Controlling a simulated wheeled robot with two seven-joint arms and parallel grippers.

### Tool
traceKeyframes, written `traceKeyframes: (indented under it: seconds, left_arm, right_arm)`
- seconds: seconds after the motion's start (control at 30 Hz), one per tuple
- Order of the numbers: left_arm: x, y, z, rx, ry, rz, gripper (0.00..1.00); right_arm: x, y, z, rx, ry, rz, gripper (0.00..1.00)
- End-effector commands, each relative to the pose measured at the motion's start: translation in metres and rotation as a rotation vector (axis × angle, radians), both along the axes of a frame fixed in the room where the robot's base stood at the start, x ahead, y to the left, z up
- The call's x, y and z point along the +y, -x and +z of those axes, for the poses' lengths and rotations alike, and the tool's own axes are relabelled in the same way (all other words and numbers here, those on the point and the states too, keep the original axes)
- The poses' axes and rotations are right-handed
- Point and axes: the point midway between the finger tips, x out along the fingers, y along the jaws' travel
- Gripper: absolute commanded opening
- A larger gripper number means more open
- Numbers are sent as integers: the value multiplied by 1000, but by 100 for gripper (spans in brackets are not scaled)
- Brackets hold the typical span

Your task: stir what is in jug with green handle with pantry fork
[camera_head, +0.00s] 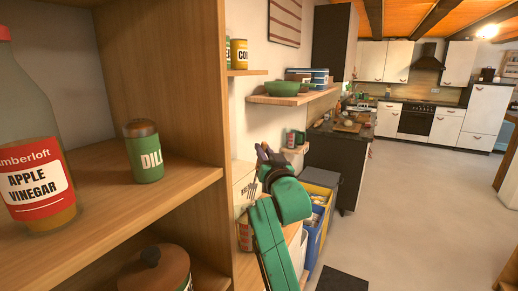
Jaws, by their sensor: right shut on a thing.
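My right arm, green, reaches up from the lower middle, and its dark right gripper (265,156) is at the top of it, beside the shelf unit's edge. The right gripper is shut on the pantry fork (252,188), a small metal fork whose tines show left of the green wrist. The rest of the fork is hard to make out against the gripper. A small item with green on it (294,139) stands on a low wall shelf behind the gripper; I cannot tell whether it is the jug with green handle. My left gripper is not in view.
A wooden shelf unit (206,185) fills the left, with an apple vinegar bottle (38,190), a dill jar (144,152) and a lidded pot (155,270). A wall shelf (292,98) holds a green bowl (282,88). Bins (318,195) stand beyond my arm. The floor (410,220) at right is clear.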

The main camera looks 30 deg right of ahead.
Motion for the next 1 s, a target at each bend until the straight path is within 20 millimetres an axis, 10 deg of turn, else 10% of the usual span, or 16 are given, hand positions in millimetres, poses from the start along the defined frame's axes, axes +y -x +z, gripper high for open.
traceKeyframes:
  seconds: [0.17,1.0]
  left_arm:
    - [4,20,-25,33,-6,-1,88]
    - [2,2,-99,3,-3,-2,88]
  right_arm:
    - [-6,10,-26,0,2,-1,0]
    - [2,-3,-125,0,-1,0,0]
